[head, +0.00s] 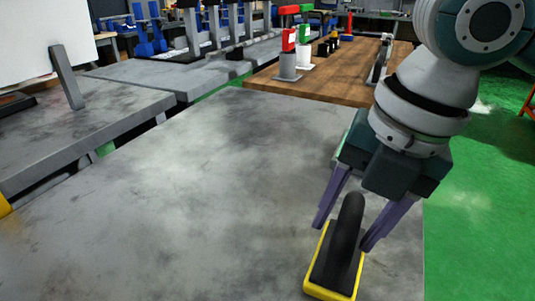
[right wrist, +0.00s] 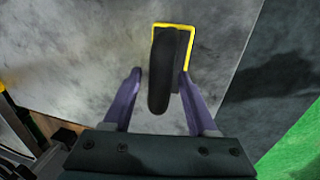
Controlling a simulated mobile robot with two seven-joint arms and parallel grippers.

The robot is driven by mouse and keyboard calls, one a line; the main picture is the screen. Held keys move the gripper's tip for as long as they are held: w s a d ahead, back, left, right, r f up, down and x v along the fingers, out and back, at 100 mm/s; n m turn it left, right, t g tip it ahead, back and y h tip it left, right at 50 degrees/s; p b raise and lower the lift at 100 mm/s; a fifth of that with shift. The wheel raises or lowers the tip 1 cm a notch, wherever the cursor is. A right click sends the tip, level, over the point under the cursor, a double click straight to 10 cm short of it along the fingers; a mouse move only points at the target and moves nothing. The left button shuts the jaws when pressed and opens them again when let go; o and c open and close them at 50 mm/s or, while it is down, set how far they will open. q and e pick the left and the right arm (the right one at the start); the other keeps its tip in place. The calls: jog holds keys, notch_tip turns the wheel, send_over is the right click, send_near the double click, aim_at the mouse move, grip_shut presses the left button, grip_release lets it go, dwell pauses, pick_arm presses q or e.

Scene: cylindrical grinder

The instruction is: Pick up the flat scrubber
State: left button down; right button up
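The flat scrubber (head: 318,284) has a yellow-edged base and a black arched handle. It lies on the grey table near its right edge, at the bottom right of the head view. My right gripper (head: 340,236) is open above the scrubber, with its purple fingers on either side of the handle. In the right wrist view, the scrubber's handle (right wrist: 161,80) lies between the two spread fingers (right wrist: 160,84), and the yellow rim shows beyond it. I see a gap between the left finger and the handle; the right finger is close to it. My left gripper is not in view.
The grey table (head: 180,210) is bare left of the scrubber. A wooden table (head: 330,75) behind carries red and green devices. Another grey bench (head: 75,125) with a white panel stands at the left. Green floor (head: 480,220) lies right of the table's edge.

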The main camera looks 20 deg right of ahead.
grip_shut()
dwell(1.1)
